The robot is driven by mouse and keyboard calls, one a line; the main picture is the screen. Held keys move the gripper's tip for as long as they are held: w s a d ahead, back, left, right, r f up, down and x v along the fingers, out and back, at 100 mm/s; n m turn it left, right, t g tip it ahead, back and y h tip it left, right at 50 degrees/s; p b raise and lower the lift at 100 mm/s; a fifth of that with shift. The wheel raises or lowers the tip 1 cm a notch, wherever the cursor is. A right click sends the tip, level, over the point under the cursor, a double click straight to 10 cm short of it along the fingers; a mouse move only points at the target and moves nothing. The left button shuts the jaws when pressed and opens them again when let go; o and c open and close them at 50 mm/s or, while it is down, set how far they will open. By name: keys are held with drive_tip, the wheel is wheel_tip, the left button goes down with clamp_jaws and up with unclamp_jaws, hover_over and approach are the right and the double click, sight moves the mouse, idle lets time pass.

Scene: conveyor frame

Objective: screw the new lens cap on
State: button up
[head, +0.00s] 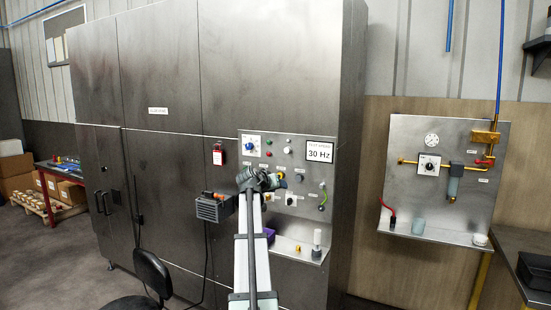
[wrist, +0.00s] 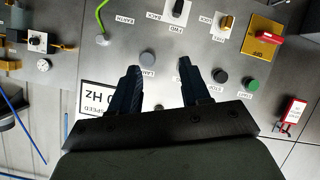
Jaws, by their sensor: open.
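My gripper (wrist: 160,72) is open in the wrist view, with two dark fingers apart and pointing at the control panel (wrist: 205,50). Nothing shows held between them. A round grey lamp fitting (wrist: 147,57) with a label below it lies just beyond the left fingertip, near the gap. In the head view my gripper (head: 274,180) is in front of the panel (head: 258,155), and its fingers are too small to judge. I cannot pick out a new lens cap for sure; a small yellow piece (head: 298,249) lies on the shelf below the panel.
A white bottle (head: 317,238) and a purple bin (head: 269,235) stand on the shelf (head: 290,252). A green cable (wrist: 101,20), a black knob (wrist: 181,8) and a red-and-yellow switch (wrist: 268,38) are near the fingers. A grey box (head: 213,208) hangs left of the arm.

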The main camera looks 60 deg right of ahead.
drive_tip(key=w+d+r+m+h, duration=0.1)
drive_tip(key=w+d+r+h, duration=0.15)
drive_tip(key=d+r, duration=0.35)
drive_tip(key=m+h, duration=0.3)
approach(286, 150)
drive_tip(key=shift+t+y, duration=0.25)
drive_tip(key=shift+t, duration=0.05)
drive_tip(key=d, duration=0.8)
drive_tip(key=shift+s+d+r, duration=0.15)
drive_tip(key=shift+s+d, duration=0.05)
drive_tip(key=shift+d, duration=0.15)
drive_tip(key=shift+a, duration=0.15)
drive_tip(key=c, duration=0.3)
clamp_jaws()
drive_tip(key=m, duration=0.7)
drive_tip(key=shift+s, duration=0.1)
drive_tip(key=m, duration=0.5)
drive_tip(key=shift+c, duration=0.3)
unclamp_jaws()
drive_tip(key=shift+m, duration=1)
drive_tip(key=o, duration=0.6)
drive_tip(key=shift+c, duration=0.2)
